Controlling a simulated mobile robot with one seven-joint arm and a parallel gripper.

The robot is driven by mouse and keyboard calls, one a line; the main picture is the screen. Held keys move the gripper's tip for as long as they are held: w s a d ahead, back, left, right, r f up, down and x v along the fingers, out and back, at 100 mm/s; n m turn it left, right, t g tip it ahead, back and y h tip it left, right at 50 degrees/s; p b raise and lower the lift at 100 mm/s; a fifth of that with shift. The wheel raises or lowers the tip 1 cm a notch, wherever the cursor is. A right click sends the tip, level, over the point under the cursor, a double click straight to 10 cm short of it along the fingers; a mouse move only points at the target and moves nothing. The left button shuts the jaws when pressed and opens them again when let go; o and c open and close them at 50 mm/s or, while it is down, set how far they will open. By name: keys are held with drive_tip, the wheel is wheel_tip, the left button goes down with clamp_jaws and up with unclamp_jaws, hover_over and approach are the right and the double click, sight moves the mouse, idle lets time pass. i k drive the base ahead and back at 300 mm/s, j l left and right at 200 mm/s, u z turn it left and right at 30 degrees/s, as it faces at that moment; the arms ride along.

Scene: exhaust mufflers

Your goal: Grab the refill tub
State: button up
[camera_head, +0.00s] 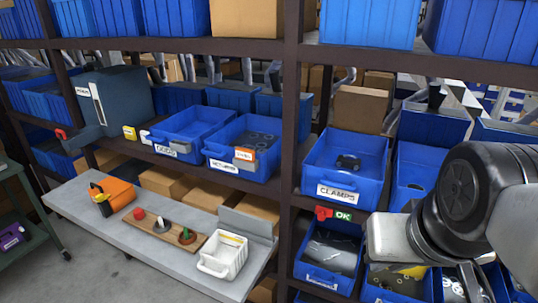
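A small white open tub (222,255) stands on the grey shelf board at the lower middle. It looks like the refill tub, though I see no readable name on it. It has a handle at its front left and a yellowish strip inside near its back rim. It stands upright, with nothing of mine touching it. My arm enters from the right edge, well to the right of the tub. Its black joint and pale links cover part of the right-hand bins. My gripper's fingers do not show.
An orange-and-black case (115,194) stands farther left. A grey upright plate (247,221) is close behind the tub. A dark rack post (290,110) stands between it and the CLAMPS bin (339,193).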

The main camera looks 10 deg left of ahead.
sight(224, 253)
drive_tip(key=i+j, duration=0.1)
drive_tip(key=j, duration=0.35)
drive_tip(key=i+j, duration=0.1)
drive_tip(key=j, duration=0.4)
drive_tip(key=i+j, duration=0.1)
drive_tip(key=j, duration=0.35)
drive_tip(key=i+j, duration=0.1)
drive_tip(key=j, duration=0.35)
